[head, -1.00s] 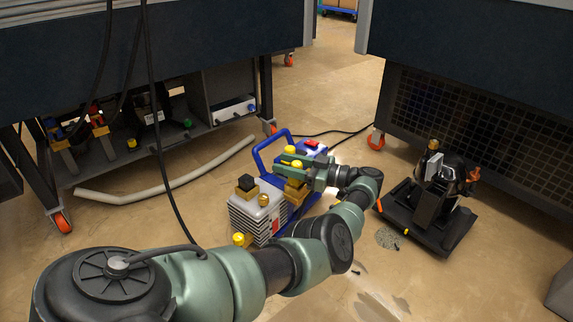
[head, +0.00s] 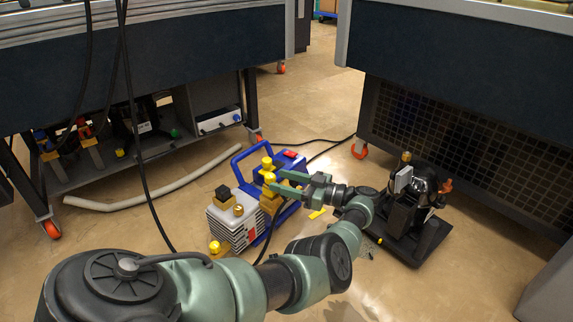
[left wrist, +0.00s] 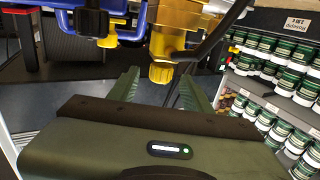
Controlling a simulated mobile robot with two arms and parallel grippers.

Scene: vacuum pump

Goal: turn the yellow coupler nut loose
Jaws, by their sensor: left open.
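The pump (head: 232,222), with a blue handle frame and a pale ribbed body, stands on the floor. Yellow fittings sit on brass blocks at its right side; one yellow nut (head: 269,178) is beside my left gripper's fingertips. My left gripper (head: 277,181) is open and reaches from the right. In the left wrist view, a gold-yellow nut (left wrist: 161,72) hangs under a brass body (left wrist: 178,28), between the lines of the two open fingers, with gaps on both sides. I cannot tell whether it lies within finger reach. My right gripper is not in view.
A black compressor (head: 412,205) on a dark base stands right of my forearm. Benches stand behind, with a pale hose (head: 150,180) on the floor. A black cable hangs in front of the left bench. Shelves of jars (left wrist: 275,70) show in the left wrist view.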

